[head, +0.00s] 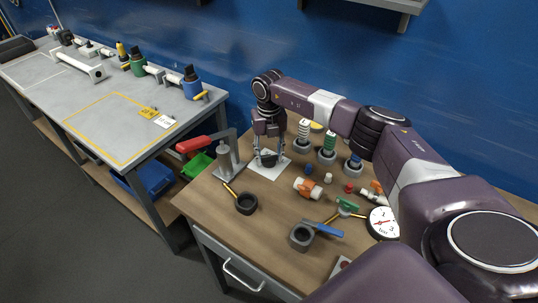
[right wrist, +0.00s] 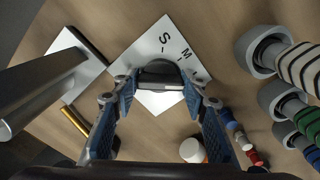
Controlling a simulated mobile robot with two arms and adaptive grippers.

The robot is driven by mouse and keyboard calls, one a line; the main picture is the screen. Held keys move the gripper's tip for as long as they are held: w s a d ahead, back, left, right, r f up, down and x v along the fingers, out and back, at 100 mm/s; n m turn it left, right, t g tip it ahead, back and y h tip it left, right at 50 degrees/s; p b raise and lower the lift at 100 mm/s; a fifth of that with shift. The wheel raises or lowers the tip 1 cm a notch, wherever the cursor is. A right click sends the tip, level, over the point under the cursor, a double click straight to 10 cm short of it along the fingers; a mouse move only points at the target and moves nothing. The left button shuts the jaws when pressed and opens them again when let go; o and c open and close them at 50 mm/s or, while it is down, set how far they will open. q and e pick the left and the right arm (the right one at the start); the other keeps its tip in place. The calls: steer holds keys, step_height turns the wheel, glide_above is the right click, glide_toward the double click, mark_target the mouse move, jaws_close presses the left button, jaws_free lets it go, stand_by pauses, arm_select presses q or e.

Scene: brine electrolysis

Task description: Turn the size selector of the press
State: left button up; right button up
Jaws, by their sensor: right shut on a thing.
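The size selector is a dark round knob (head: 268,160) on a white square plate (head: 261,169). In the right wrist view the knob (right wrist: 158,73) sits on the plate (right wrist: 139,58), which carries the letters S and M and another partly readable mark. A pale strip shows on the knob's near side. My right gripper (head: 268,151) points down over the plate, its fingers on both sides of the knob; it is shut on it. The press (head: 224,160), with a grey column and red lever, stands just left of the plate. My left gripper is out of view.
Ringed cylinders in grey holders (head: 328,145) stand right of the plate. A black ring with a brass handle (head: 246,204), an orange-and-white fitting (head: 306,187), a blue-handled clamp (head: 302,236) and a gauge (head: 383,222) lie nearer. A grey table (head: 75,91) stands left.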

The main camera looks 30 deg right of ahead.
mark_target(269, 155)
steer(key=shift+m, duration=0.4)
steer(key=o, duration=1.2)
steer(key=shift+c, duration=0.2)
steer(key=shift+r, duration=0.1)
step_height(269, 155, up, 12)
